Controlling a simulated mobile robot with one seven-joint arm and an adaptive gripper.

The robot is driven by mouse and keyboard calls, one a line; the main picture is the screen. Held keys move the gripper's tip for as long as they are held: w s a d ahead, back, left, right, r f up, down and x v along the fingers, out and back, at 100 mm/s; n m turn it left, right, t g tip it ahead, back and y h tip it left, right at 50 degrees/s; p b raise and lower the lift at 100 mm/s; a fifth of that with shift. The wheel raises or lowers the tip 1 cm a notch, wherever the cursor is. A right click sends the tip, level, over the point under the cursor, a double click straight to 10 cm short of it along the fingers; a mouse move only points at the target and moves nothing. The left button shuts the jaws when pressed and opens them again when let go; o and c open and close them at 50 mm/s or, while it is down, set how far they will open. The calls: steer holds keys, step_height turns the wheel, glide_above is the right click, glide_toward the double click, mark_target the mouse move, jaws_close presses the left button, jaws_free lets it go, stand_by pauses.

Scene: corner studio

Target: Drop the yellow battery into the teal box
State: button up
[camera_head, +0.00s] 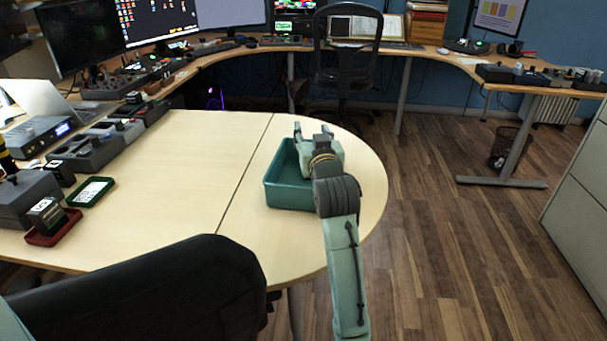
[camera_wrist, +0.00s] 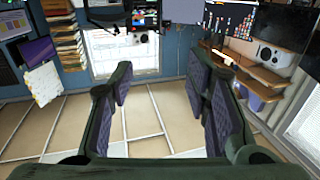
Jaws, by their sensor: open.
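The teal box (camera_head: 287,192) stands on the light wooden table near its rounded right end. My gripper (camera_head: 312,131) is above the box's right side, and my arm hides part of the box. In the wrist view my gripper (camera_wrist: 160,78) is open, with nothing between its fingers. I cannot make out the yellow battery in either view. The inside of the box is mostly in shadow or hidden, so I cannot tell what lies in it.
Grey devices (camera_head: 90,148) line the table's left side, near a green tray (camera_head: 90,191) and a dark red tray (camera_head: 52,229). A black chair back (camera_head: 150,290) stands at the front edge. The middle of the tabletop (camera_head: 180,180) is clear.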

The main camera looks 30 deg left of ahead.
steer(key=v, duration=1.2)
stand_by(0.3)
steer(key=shift+d, duration=0.1)
